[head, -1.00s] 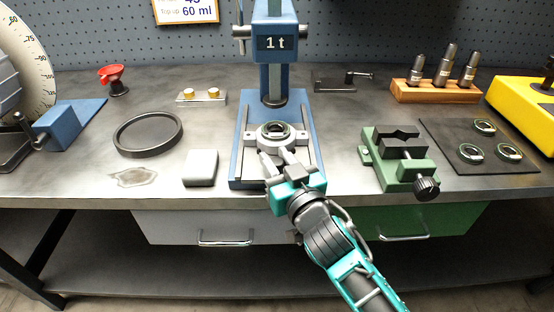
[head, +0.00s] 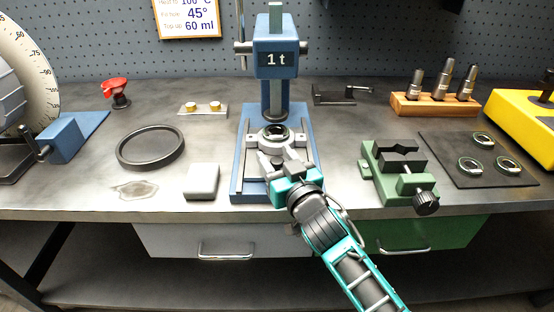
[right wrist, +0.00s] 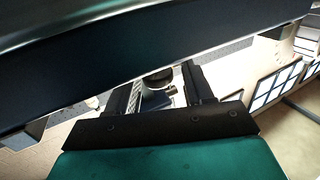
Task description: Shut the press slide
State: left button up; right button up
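The blue press (head: 276,58), marked 1 t, stands at the middle of the bench. Its grey slide (head: 252,138) sits between the rails of the blue base (head: 240,178), close to the column and ram. A dark, green-edged ring (head: 275,132) rests on the slide. My right gripper (head: 279,160) is at the slide's front, its fingers apart and pointing toward the column. In the right wrist view the fingers (right wrist: 160,92) are spread, with a dark round part between and beyond them. Whether they touch the slide is unclear. My left gripper is not in view.
A green vise (head: 385,185) and a dark mat (head: 440,160) with several rings lie to the right. A grey block (head: 202,181) and a black ring (head: 126,158) lie to the left. A wooden stand (head: 430,106) holds tools at the back right.

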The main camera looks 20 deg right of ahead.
jog(key=shift+f, duration=0.1)
jog(key=shift+s, duration=0.5)
jog(key=s+d, duration=0.1)
jog(key=s, duration=1)
jog(key=shift+s+d, duration=0.25)
jog(key=shift+s, duration=0.15)
jog(key=shift+c, duration=0.2)
